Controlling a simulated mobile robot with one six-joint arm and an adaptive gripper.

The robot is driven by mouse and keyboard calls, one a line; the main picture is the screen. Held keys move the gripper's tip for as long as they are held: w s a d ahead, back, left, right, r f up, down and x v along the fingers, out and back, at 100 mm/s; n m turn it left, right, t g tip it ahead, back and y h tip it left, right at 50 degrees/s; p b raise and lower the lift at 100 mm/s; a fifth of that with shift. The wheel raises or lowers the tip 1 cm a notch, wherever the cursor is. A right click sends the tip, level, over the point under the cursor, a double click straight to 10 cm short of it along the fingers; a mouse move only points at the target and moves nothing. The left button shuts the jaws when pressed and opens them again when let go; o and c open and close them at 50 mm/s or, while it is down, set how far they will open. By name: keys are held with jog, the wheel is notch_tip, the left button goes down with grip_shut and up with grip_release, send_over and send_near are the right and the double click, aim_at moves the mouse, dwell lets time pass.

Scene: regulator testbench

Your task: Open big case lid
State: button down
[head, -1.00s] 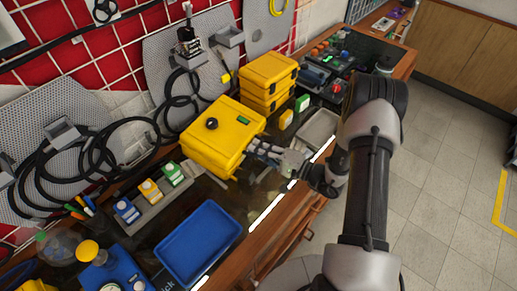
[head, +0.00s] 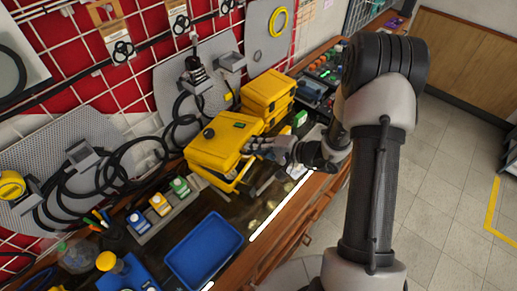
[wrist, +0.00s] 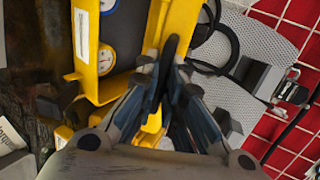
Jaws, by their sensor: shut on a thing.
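The big yellow case (head: 236,184) stands on the dark bench top in the head view, with its lid (head: 222,137) tilted partly up from the body at the front. My gripper (head: 252,148) is at the front right edge of the lid. In the wrist view, my gripper (wrist: 170,58) is shut on the yellow lid (wrist: 184,22) by its edge. Left of it the case's inside shows, with round white gauges (wrist: 105,60) and a white label (wrist: 81,35). The fingers hide part of the held edge.
Smaller yellow cases (head: 267,92) are stacked behind and to the right. A blue tray (head: 204,250) lies in front, and a row of small coloured blocks (head: 160,205) stands at the left. Black cables (head: 120,160) hang on the back panel.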

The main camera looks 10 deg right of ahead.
jog(key=w+a+r+g+h+p, duration=0.1)
jog(key=r+p, duration=0.2)
jog(key=w+a+r+g+h+p, duration=0.1)
jog(key=w+a+r+p, duration=0.1)
jog(key=r+p, duration=0.1)
jog(key=w+a+r+g+h+p, duration=0.1)
jog(key=r+h+p, duration=0.1)
jog(key=r+p, duration=0.1)
jog(key=shift+w+a+r+g, duration=0.2)
jog(key=shift+a+r+g, duration=0.15)
jog(key=shift+r, duration=0.25)
jog(key=w+a+r+p, duration=0.4)
jog(key=w+a, duration=0.1)
jog(key=a, duration=0.1)
jog(key=shift+w, duration=0.35)
jog(key=shift+d+r, duration=0.1)
jog(key=c, duration=1.7)
grip_release()
jog(key=shift+s, duration=0.1)
jog(key=v, duration=1.2)
jog(key=shift+r, duration=0.1)
